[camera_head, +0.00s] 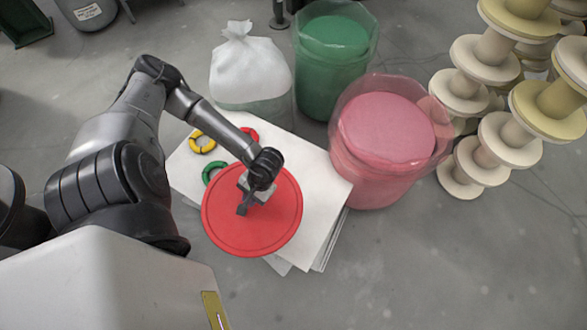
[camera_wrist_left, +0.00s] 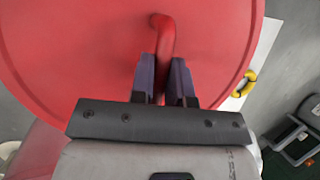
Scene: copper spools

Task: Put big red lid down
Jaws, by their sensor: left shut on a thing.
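The big red lid (camera_head: 275,232) is a large round disc in the head view, over the front part of a white board stack (camera_head: 312,180). It fills most of the left wrist view (camera_wrist_left: 70,60), where its red handle (camera_wrist_left: 165,45) stands between my fingers. My left gripper (camera_head: 247,205) is shut on this handle, and its fingers also show in the left wrist view (camera_wrist_left: 167,80). I cannot tell whether the lid touches the boards or hangs just above them. My right gripper is not in view.
A yellow ring (camera_head: 202,142), a green ring (camera_head: 209,169) and a partly hidden red ring (camera_head: 250,133) lie on the boards. A pink-filled bin (camera_head: 375,180), a green-filled bin (camera_head: 330,85) and a white bag (camera_head: 250,68) stand behind. Spool stacks (camera_head: 485,150) stand right.

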